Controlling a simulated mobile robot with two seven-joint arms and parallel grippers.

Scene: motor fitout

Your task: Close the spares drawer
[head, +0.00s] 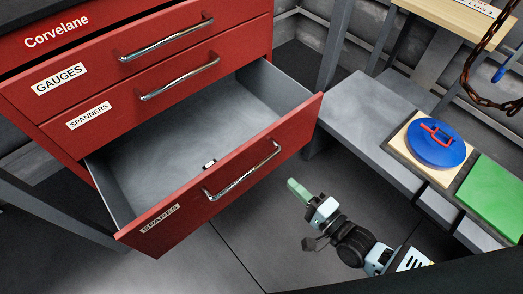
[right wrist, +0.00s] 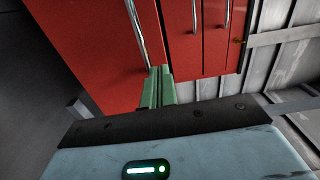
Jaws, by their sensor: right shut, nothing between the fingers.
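The red spares drawer (head: 235,185) is pulled out of the cabinet. My right gripper (head: 293,187), with green fingers, is shut and empty, to the right of the drawer front in the head view. In the right wrist view, the shut fingers (right wrist: 157,88) point at the red front beside the lower end of a chrome handle (right wrist: 138,30). I cannot tell whether they touch it. My left gripper is not in view.
The GAUGES drawer (head: 60,85) and SPANNERS drawer (head: 88,116) sit above. At right, a grey bench (head: 365,110) holds a blue round lid with a red handle (head: 438,143) and a green block (head: 497,197). A rusty chain (head: 477,70) hangs at upper right.

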